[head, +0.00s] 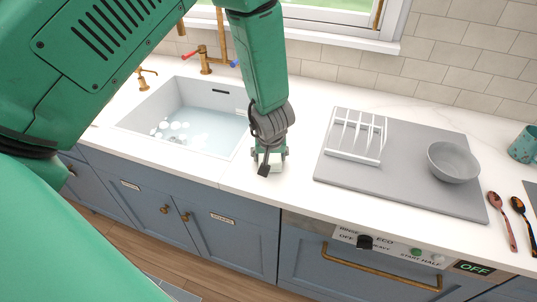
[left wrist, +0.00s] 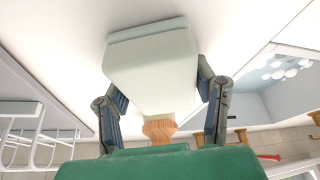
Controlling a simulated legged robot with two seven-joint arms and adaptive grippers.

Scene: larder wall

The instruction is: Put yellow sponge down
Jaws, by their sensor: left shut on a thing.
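My left gripper (head: 268,158) is just above or at the white counter, right of the sink. In the left wrist view its two fingers (left wrist: 160,98) are on either side of a pale, off-white blocky thing (left wrist: 150,65), shut on it. A brown wooden-looking piece (left wrist: 160,130) shows at that thing's near end. The held thing looks pale, not clearly yellow, and no other sponge is seen. In the head view the gripper mostly hides it; I cannot tell whether it touches the counter. My right gripper is not in view.
The sink (head: 190,125) holds water and suds, with a brass tap (head: 205,62) behind. A grey mat (head: 400,185) at right bears a white rack (head: 355,138) and a grey bowl (head: 453,161). Spoons (head: 503,221) and a teal mug (head: 523,145) are farther right. Counter before the gripper is clear.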

